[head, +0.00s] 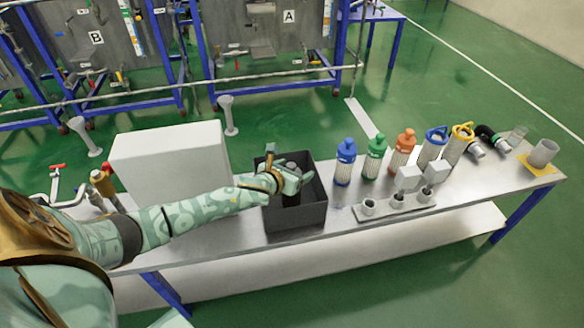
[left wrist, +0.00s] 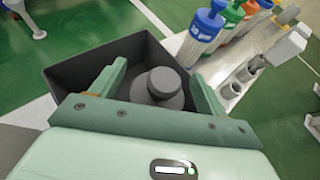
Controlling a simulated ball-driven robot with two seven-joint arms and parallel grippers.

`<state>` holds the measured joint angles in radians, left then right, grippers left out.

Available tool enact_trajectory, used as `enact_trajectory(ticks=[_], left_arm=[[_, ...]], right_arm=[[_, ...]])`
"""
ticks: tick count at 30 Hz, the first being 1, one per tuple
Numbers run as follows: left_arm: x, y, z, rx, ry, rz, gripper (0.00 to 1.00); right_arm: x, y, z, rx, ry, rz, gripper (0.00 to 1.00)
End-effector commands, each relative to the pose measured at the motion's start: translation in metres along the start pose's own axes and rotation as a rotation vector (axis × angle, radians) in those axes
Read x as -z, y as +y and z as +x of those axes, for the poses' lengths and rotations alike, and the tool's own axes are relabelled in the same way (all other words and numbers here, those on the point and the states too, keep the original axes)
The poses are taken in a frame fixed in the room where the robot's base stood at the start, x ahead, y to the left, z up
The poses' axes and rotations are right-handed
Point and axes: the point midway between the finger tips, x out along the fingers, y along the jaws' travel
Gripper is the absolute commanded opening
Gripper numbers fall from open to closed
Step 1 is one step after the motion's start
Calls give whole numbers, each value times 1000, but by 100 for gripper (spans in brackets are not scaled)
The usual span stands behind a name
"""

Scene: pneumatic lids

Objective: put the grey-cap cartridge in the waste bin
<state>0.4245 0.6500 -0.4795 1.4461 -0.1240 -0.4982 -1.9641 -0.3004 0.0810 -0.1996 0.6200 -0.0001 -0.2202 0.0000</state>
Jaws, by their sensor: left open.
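The grey-cap cartridge (left wrist: 160,88) is inside the black waste bin (left wrist: 85,72), its grey cap up, near the middle of the bin. In the head view the bin (head: 296,216) stands on the bench, and the cartridge (head: 291,167) shows partly behind my gripper. My left gripper (head: 293,180) is over the bin. In the left wrist view its two green fingers (left wrist: 158,90) are spread apart, one on each side of the cartridge, with gaps visible near the cap. The cartridge's lower part is hidden. My right gripper is not in view.
Blue-cap (head: 345,162), green-cap (head: 374,157) and orange-cap (head: 402,152) cartridges stand right of the bin. A rack of grey fittings (head: 396,205) lies in front of them. A large white box (head: 170,160) stands left of the bin. The bench (head: 470,188) has free room at right front.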

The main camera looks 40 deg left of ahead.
Motion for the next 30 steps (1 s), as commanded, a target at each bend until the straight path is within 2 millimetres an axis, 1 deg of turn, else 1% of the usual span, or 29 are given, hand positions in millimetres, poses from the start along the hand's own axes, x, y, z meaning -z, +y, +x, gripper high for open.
enact_trajectory(ticks=[2,5,12,15,18,22,28,30], left_arm=[[-5,0,-3,0,-1,-1,75],[-7,0,-19,1,-2,1,75],[-10,0,-77,1,-4,1,75],[-8,0,-97,1,-3,0,75],[-6,0,-111,0,-2,0,75],[-4,0,-120,0,-2,0,75],[-2,0,-122,0,-1,0,75],[-1,-2,-122,5,1,-20,75]], right_arm=[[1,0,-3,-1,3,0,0],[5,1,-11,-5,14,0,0],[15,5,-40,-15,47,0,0],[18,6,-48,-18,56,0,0],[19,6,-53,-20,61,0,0],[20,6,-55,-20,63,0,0],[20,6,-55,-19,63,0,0],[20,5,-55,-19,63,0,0]])
